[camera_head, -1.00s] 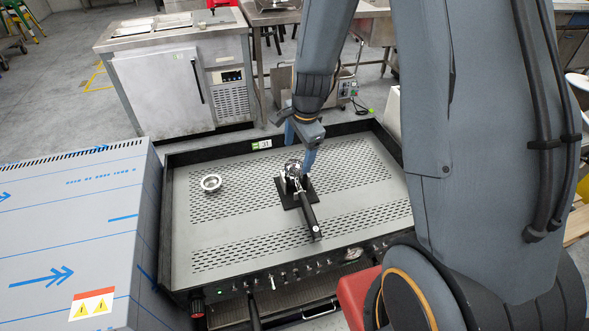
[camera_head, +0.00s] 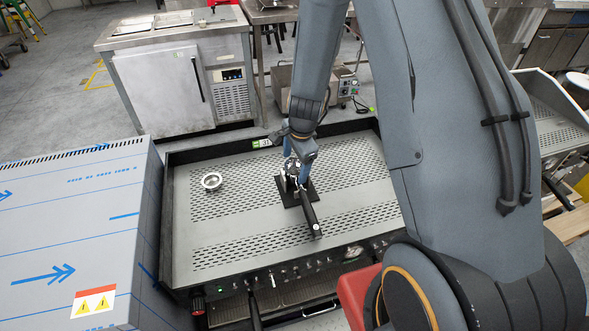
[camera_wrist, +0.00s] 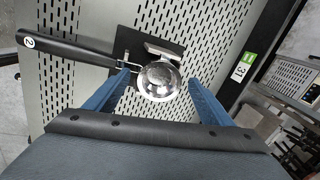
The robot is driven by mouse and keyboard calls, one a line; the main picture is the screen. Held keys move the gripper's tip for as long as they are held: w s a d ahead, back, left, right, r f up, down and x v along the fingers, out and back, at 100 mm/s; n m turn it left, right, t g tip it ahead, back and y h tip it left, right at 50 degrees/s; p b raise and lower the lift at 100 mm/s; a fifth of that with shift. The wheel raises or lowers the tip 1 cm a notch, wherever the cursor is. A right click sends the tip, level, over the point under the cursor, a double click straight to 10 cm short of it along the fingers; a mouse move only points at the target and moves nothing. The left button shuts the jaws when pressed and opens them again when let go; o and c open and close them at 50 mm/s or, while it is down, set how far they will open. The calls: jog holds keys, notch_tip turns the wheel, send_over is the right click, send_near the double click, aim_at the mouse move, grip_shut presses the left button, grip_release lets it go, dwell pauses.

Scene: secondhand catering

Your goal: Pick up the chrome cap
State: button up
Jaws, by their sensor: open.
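A shiny round chrome piece, seemingly the chrome cap (camera_wrist: 158,82), shows in the wrist view at the head of a black-handled portafilter (camera_wrist: 70,48). I cannot tell whether it is separate from it. My gripper (camera_wrist: 160,84) is open, with one blue finger on each side of the chrome piece. I see no clear contact. In the head view my gripper (camera_head: 299,158) is low over the portafilter head and partly hides it. The portafilter handle (camera_head: 312,218) points toward the front, and its head is on a black stand (camera_head: 285,194).
A chrome ring (camera_head: 212,181) lies apart on the perforated tray (camera_head: 240,225), to the left. Raised dark walls surround the tray. A large wrapped box (camera_head: 75,235) stands at its left. The tray surface around the stand is mostly clear.

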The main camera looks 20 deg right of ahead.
aim_at(294, 169)
jog(key=c, duration=0.9)
jog(key=shift+c, duration=0.2)
notch_tip(294, 169, up, 8)
jog(key=n+g+p, duration=0.2)
jog(key=n+p, duration=0.4)
jog(key=p, duration=0.2)
jog(key=shift+w+f+h, duration=0.2)
jog(key=shift+w+h, duration=0.1)
jog(key=shift+h, duration=0.1)
